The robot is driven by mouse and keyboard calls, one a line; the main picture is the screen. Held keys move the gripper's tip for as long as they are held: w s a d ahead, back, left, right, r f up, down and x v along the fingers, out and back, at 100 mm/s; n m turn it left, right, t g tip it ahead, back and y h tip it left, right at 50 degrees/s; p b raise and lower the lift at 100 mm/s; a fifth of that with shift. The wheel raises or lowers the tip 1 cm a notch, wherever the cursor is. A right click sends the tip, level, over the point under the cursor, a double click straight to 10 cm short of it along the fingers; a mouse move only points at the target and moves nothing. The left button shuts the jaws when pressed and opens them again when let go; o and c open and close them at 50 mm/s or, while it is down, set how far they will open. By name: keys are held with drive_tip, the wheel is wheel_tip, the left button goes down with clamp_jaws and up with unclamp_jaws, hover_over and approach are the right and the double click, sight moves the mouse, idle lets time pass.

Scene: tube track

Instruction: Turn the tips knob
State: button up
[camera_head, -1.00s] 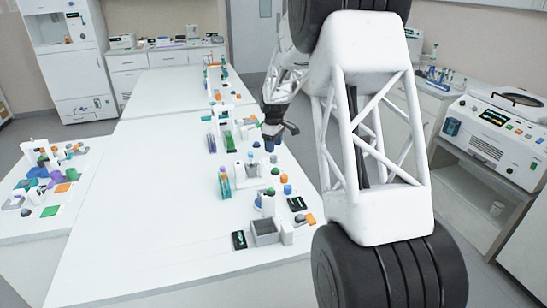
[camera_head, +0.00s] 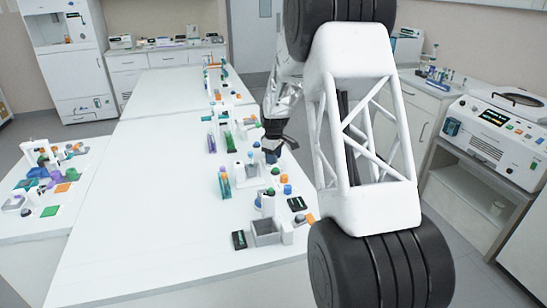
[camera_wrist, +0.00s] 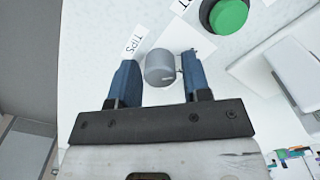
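The tips knob (camera_wrist: 160,68) is a grey round knob with a small light mark on its face. In the wrist view it sits at the upper middle, beside a white label reading TIPS (camera_wrist: 133,42). My gripper (camera_wrist: 158,66) has its two blue fingers apart, one on each side of the knob. A gap shows between the left finger and the knob; the right finger is very close to it, and I cannot tell if they touch. In the head view my gripper (camera_head: 272,148) is low over the right side of the white table, and the knob cannot be made out there.
A green button (camera_wrist: 228,15) in a dark ring is up and right of the knob. A pale raised block (camera_wrist: 290,65) stands at the right of the wrist view. Tubes, coloured pieces and a grey open box (camera_head: 265,232) line the table's right side; its left part is bare.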

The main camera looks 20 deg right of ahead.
drive_tip(key=c, duration=0.6)
drive_tip(key=shift+c, duration=0.2)
drive_tip(key=shift+m, duration=0.4)
drive_tip(key=m, duration=0.8)
drive_tip(key=shift+m, duration=0.4)
drive_tip(key=m, duration=0.4)
drive_tip(key=shift+r, duration=0.1)
drive_tip(key=shift+m, duration=2.2)
